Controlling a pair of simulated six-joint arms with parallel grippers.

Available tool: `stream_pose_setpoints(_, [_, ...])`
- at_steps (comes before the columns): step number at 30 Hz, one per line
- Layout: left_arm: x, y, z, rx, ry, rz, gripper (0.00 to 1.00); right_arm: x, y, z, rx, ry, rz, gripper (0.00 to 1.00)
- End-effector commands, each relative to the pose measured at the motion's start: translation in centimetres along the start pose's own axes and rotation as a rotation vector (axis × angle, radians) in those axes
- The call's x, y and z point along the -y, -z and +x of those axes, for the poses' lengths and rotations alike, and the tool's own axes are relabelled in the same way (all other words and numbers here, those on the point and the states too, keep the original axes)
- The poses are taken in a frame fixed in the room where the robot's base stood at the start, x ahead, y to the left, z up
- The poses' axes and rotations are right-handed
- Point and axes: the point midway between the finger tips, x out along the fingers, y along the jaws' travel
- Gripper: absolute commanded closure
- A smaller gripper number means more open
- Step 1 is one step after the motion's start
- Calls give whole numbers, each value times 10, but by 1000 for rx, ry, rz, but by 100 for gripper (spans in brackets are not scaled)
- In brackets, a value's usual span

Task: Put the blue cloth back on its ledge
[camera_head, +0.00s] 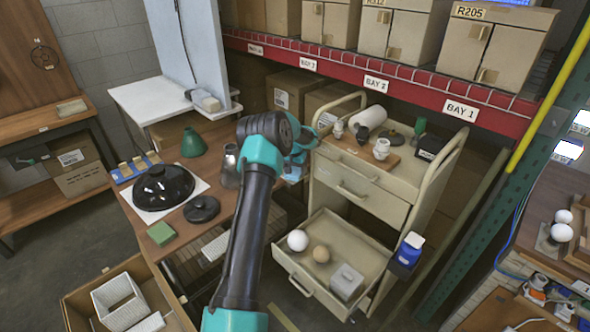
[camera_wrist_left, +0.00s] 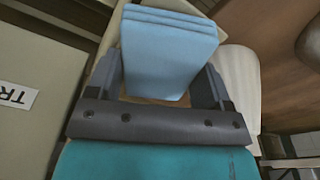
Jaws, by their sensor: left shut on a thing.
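The folded light-blue cloth (camera_wrist_left: 172,52) is between the two dark fingers of my left gripper (camera_wrist_left: 160,78) in the left wrist view. The gripper is shut on it, and the layered edge of the cloth shows at the top. In the head view my left gripper (camera_head: 297,158) is between the brown bench and the cream cart, and is partly hidden by my own wrist. A bit of the cloth (camera_head: 291,174) shows below it. I cannot tell which surface is the cloth's ledge. My right gripper is not in view.
The cream cart (camera_head: 365,190) has its lower drawer (camera_head: 318,262) pulled out, with balls and a grey box in it. The brown bench (camera_head: 215,215) holds a black dome (camera_head: 163,187), a green cone and a glass flask. A red shelf beam (camera_head: 390,75) runs behind the cart.

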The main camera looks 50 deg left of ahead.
Motion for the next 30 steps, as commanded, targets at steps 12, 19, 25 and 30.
stream_pose_setpoints(12, [0, 0, 2, 0, 0, 0, 16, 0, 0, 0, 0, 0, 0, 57])
stream_pose_setpoints(19, [0, 0, 2, 0, 0, 0, 1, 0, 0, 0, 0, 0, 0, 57])
stream_pose_setpoints(25, [0, 0, 1, 0, 0, 0, 1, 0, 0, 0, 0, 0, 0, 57])
stream_pose_setpoints(30, [0, 1, -9, -2, 1, 0, 1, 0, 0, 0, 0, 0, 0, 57])
